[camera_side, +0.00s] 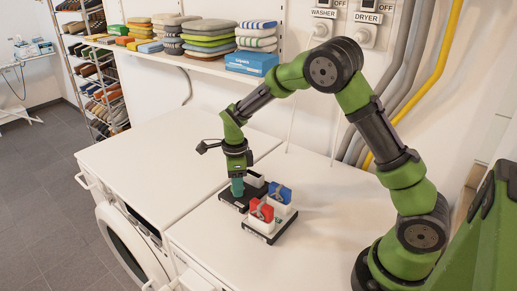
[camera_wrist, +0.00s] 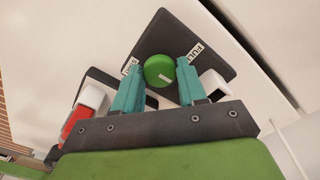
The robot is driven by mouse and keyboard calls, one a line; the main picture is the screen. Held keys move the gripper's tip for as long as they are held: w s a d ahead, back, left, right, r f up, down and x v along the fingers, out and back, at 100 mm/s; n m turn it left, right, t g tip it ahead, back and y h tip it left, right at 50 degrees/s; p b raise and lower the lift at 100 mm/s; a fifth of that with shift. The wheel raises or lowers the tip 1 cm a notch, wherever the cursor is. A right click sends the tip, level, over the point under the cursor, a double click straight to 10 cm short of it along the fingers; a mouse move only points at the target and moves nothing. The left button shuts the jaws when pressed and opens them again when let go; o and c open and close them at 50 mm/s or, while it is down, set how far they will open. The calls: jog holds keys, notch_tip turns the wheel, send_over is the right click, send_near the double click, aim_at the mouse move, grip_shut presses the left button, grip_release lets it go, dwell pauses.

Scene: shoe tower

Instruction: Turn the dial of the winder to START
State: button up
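The winder has a dark base (camera_side: 228,199) on the white worktop, with its dark plate also in the wrist view (camera_wrist: 210,42). In the wrist view its round green dial (camera_wrist: 157,66) has a white mark toward the lower right. A white label, partly behind a finger and hard to read (camera_wrist: 130,66), is left of the dial, and a FULL label (camera_wrist: 196,50) is right of it. My gripper (camera_side: 237,187) points down at the winder. Its teal fingers (camera_wrist: 159,74) are apart, one on each side of the dial. I cannot tell whether they touch it.
Beside the winder stands a black-based holder (camera_side: 268,237) with a red block (camera_side: 261,210) and a blue block (camera_side: 281,193). The white worktop (camera_side: 150,150) is clear at left. A wall shelf (camera_side: 200,64) carries folded cloths and a blue box (camera_side: 251,63).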

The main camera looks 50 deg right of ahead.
jog(key=c, duration=0.6)
jog(key=shift+o, duration=0.2)
